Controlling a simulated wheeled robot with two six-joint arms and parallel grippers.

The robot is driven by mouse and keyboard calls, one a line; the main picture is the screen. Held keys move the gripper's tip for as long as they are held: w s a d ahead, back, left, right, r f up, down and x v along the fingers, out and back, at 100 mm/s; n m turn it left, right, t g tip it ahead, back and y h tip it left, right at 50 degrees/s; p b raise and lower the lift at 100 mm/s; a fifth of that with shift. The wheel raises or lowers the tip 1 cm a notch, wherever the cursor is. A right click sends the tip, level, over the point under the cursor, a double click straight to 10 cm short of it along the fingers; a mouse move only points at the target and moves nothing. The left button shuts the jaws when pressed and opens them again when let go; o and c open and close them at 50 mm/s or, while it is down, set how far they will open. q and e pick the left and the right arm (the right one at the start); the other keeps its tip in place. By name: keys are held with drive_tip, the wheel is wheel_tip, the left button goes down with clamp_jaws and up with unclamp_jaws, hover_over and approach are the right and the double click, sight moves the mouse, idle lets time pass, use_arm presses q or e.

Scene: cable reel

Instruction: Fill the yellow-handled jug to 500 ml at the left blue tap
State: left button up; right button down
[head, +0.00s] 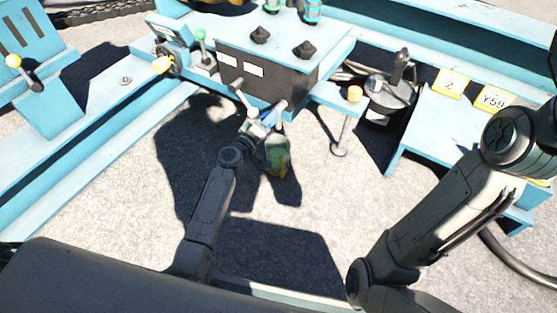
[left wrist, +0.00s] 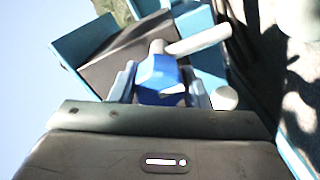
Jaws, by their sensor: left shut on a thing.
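My left gripper (head: 266,122) is in front of the dark box on the blue bench, near its lower front edge. It is shut on a blue part (left wrist: 160,80), which shows between the pale fingers in the left wrist view; I cannot tell whether this is the left blue tap. A pale lever (left wrist: 200,40) sticks out just beyond it, and a grey lever (head: 240,95) shows in the head view. A dark green thing with a yellowish patch (head: 278,156) is below the gripper; I cannot tell what it is. My right gripper is out of view.
The dark box (head: 262,78) has two white labels. An orange knob (head: 355,94) is on a blue arm to its right. A dark round drum (head: 391,98) stands beside a blue table with yellow cards (head: 452,82). Grey ground (head: 325,205) is open in front.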

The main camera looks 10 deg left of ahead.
use_arm(q)
drive_tip(key=n+p, duration=0.1)
drive_tip(key=n, duration=0.4)
drive_tip(key=shift+r, duration=0.1)
drive_tip(key=n+p, duration=0.2)
drive_tip(key=n, duration=0.4)
idle(1.0)
